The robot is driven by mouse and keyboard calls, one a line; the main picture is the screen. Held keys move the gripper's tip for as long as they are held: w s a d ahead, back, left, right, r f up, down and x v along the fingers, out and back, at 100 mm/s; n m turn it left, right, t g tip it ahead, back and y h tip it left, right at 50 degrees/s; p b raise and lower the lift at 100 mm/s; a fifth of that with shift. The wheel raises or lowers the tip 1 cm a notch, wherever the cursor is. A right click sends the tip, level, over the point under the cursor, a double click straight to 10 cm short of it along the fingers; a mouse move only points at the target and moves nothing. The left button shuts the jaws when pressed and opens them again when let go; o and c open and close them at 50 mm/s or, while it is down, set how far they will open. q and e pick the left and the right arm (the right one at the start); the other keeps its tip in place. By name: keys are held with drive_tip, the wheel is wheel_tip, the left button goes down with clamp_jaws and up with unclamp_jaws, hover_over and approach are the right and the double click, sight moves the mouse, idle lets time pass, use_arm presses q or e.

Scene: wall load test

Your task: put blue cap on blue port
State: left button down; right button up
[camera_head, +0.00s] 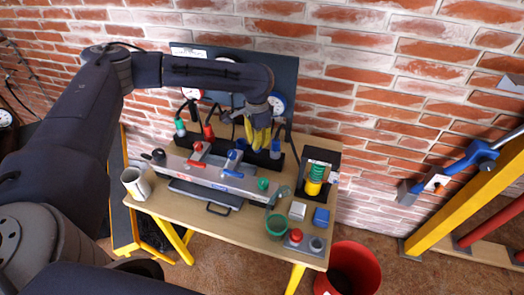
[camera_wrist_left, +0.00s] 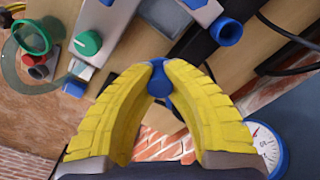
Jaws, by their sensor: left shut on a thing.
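My left gripper (camera_head: 257,147) has yellow fingers and hangs over the black strip at the back of the table. In the left wrist view its fingertips (camera_wrist_left: 158,68) are shut on the blue cap (camera_wrist_left: 158,80). The fingers hide the cap in the head view. A hollow blue ring, which looks like the blue port (camera_wrist_left: 228,30), stands on the black strip to the right of the fingertips in the wrist view. It appears as a blue piece (camera_head: 241,143) just left of the fingers in the head view. Cap and port are apart. My right gripper is not in view.
A grey manifold (camera_head: 215,177) with red and blue levers and a green knob (camera_head: 263,184) lies in front. Green and red pieces stand along the black strip. A gauge panel (camera_head: 290,75) is behind.

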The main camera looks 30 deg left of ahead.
use_arm(q)
drive_tip(key=w+a+m, duration=0.5)
drive_tip(key=a+m, duration=0.5)
drive_tip(key=m, duration=0.2)
drive_tip(key=shift+w+f+m, duration=0.3)
drive_tip(key=shift+w+m, duration=0.1)
drive_tip(key=shift+f, duration=0.2)
drive_tip(key=shift+f, duration=1.4)
drive_tip(key=shift+f, duration=1)
idle(0.7)
drive_tip(key=shift+f, duration=0.25)
drive_tip(key=shift+f, duration=0.25)
idle(1.1)
